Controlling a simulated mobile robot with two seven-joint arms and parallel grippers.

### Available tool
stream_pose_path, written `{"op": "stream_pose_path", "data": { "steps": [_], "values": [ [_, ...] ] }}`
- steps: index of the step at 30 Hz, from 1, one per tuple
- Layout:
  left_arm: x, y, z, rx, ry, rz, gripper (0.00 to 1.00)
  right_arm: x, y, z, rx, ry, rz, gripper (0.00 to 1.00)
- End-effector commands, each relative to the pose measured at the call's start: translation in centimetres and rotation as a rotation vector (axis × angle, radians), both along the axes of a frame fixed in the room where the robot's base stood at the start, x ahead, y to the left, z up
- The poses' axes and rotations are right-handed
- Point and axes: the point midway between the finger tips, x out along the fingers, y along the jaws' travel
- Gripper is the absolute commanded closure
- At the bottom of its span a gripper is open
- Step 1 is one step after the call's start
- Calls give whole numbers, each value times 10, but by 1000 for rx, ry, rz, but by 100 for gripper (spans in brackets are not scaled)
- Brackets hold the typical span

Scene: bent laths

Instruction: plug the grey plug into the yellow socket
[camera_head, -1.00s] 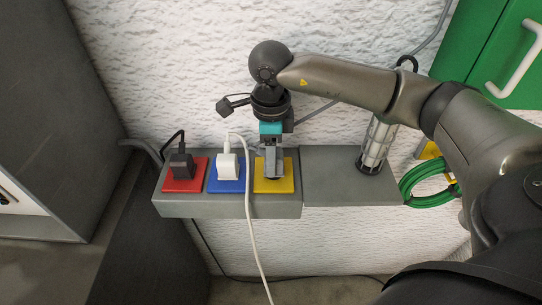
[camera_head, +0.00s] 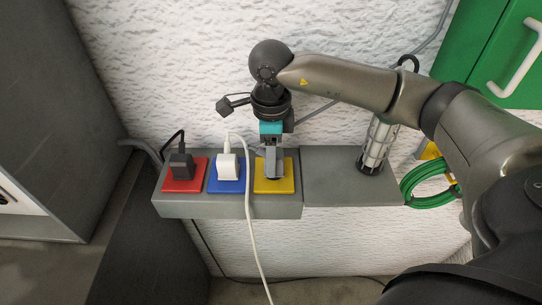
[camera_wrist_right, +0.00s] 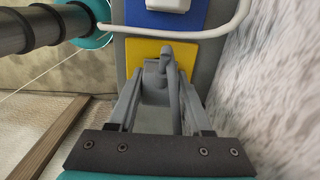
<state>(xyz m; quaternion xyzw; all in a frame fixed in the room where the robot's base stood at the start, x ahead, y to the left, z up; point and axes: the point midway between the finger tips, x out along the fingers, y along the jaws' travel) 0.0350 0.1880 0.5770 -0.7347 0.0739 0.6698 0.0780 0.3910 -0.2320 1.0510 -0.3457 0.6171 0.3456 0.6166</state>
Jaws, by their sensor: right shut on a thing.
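The yellow socket (camera_head: 287,182) is the rightmost of three coloured sockets on a grey wall ledge. It also shows in the wrist view (camera_wrist_right: 136,52). My right gripper (camera_head: 272,174) points down over the yellow socket, with its fingers hiding the middle of the plate. In the wrist view my right gripper (camera_wrist_right: 157,98) is shut on the grey plug (camera_wrist_right: 153,75), which lies between the fingers in front of the yellow plate. A grey cable bends up from the plug. I cannot tell whether the plug touches the socket or sits in it. My left gripper is not in view.
A white plug (camera_head: 228,166) stands in the blue socket (camera_head: 226,187), its white cable (camera_head: 252,235) hanging close beside the yellow socket. A black plug (camera_head: 181,166) is in the red socket (camera_head: 185,187). A lamp-like clear cylinder (camera_head: 376,146) stands on the ledge's bare right part (camera_head: 330,185).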

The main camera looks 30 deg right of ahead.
Motion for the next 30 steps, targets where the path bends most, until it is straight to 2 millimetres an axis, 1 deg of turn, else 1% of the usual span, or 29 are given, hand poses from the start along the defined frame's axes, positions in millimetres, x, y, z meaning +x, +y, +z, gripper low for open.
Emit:
{"op": "stream_pose_path", "data": {
  "steps": [23, 30],
  "values": [
    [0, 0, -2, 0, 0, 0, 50, 0, 0, 0, -1, -1, 0, 99],
    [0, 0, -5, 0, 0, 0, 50, 0, 0, -3, -1, -1, 0, 99]
  ]
}}
